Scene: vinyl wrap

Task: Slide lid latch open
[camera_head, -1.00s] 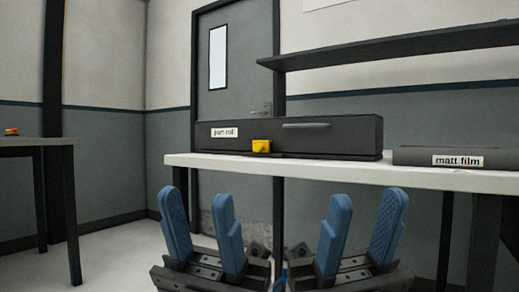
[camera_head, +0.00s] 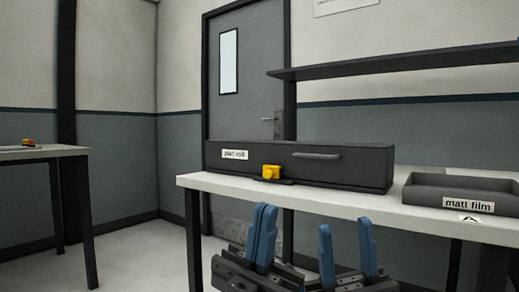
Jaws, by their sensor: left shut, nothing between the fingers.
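A long dark grey box (camera_head: 350,170) with a label at its left end stands on the white-topped bench. A yellow latch (camera_head: 271,171) sits low on the front of the box, left of its middle. A grey bar handle (camera_head: 316,156) is on the front, to the right of the latch. My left gripper (camera_head: 265,208) has its blue fingers together, empty, below and in front of the bench edge. My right gripper (camera_head: 343,226) is to its right, fingers apart with nothing between them. Neither gripper touches the box or latch.
A shallow grey tray (camera_head: 420,191) labelled "matt film" is on the bench (camera_head: 400,208) to the right. A dark shelf (camera_head: 400,60) hangs above. Another table (camera_head: 40,153) at the left holds a small red and yellow item (camera_head: 28,143). A door (camera_head: 250,75) is behind.

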